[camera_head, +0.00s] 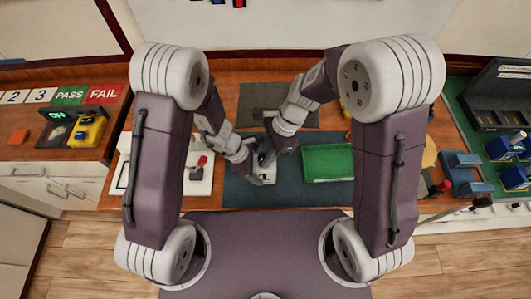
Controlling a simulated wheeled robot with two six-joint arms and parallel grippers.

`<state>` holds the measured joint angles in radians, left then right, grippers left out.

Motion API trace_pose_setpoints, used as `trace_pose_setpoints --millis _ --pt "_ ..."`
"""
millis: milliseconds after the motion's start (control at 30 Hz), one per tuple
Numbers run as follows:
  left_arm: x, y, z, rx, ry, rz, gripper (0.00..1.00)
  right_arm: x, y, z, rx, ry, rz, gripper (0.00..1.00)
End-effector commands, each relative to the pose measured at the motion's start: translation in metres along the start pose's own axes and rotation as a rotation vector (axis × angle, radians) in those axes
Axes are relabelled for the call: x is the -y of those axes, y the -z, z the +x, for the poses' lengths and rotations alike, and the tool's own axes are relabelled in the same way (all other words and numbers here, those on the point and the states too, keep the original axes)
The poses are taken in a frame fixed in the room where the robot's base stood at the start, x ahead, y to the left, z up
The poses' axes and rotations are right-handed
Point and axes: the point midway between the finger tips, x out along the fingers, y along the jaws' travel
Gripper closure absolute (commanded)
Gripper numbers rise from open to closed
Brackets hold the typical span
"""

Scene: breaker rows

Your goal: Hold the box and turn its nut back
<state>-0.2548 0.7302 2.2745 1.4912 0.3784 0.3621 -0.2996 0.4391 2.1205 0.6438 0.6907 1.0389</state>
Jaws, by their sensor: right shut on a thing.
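A small pale grey box (268,179) stands on the dark blue-grey mat (236,190) in the middle of the table. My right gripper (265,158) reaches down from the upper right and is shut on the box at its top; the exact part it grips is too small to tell. My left gripper (250,166) is close to the left side of the box. Its fingers are mostly hidden, and I cannot tell whether they touch the box. The nut cannot be made out between the grippers.
A green tray (327,162) lies right of the box. A white board with a red knob (203,161) is on the left. A dark grey mat (305,118) lies behind. PASS and FAIL signs (87,94) stand far left, blue fixtures (465,172) far right.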

Motion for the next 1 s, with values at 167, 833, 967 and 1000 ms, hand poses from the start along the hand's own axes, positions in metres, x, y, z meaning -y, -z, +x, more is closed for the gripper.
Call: trace_pose_setpoints --millis 167,833,967,1000 --pt "0.0 -0.001 0.0 0.001 0.001 0.002 1.0 0.001 0.0 0.0 0.0 -0.044 -0.107 1.0" --pt "0.0 -0.001 0.0 0.001 0.0 0.002 1.0 0.002 -0.001 -0.011 0.002 -0.039 -0.105 0.46" --pt "0.0 -0.001 0.0 0.001 0.0 0.002 1.0 0.004 0.0 -0.041 0.0 -0.035 -0.105 0.46" --pt "0.0 -0.001 0.0 0.001 0.0 0.002 1.0 0.005 0.0 -0.052 0.0 -0.035 -0.105 0.46"
